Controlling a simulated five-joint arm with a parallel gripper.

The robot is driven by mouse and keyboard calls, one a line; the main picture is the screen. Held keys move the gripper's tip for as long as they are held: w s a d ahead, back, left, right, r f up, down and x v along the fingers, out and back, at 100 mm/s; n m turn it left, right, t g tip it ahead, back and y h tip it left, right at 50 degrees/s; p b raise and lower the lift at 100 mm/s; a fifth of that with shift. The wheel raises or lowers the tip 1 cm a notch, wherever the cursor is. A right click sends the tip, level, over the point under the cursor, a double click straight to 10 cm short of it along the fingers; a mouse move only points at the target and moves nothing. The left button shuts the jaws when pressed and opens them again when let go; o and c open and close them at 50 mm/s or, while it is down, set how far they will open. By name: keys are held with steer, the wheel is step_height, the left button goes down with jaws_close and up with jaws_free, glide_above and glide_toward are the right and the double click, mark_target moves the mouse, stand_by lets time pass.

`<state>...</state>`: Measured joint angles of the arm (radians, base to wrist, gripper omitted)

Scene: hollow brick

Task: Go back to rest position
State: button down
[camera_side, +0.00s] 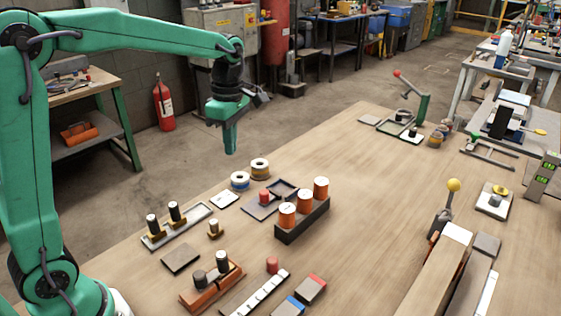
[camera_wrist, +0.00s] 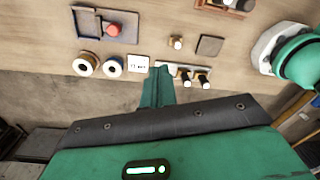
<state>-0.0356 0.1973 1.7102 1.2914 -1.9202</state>
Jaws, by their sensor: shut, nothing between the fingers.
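My gripper (camera_side: 230,150) is green and hangs from my arm with its fingers pointing down. In the side view it is above the back edge of the wooden table (camera_side: 350,190), apart from everything on it. The fingers are together with nothing between them. In the wrist view the closed fingers (camera_wrist: 158,74) point toward the table edge, near a white plate (camera_wrist: 138,63) and a tray with two dark pegs (camera_wrist: 188,75). A reddish-brown brick (camera_side: 212,288) with two dark pegs stands at the front of the table.
Two spools (camera_side: 240,180) stand near the back edge. A dark block (camera_side: 302,222) holds three orange cylinders. A tray with a red peg (camera_side: 263,197) lies beside it. A yellow-knobbed lever (camera_side: 453,187) and long bars (camera_side: 440,270) are at the right. The table's middle is clear.

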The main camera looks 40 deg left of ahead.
steer(key=s+d+r+m+t, duration=0.1)
steer(key=s+m+t, duration=0.5)
steer(key=s+m, duration=1.3)
steer(key=shift+d+r+m, duration=0.25)
steer(key=shift+r+m, duration=0.1)
steer(key=shift+m, duration=1.35)
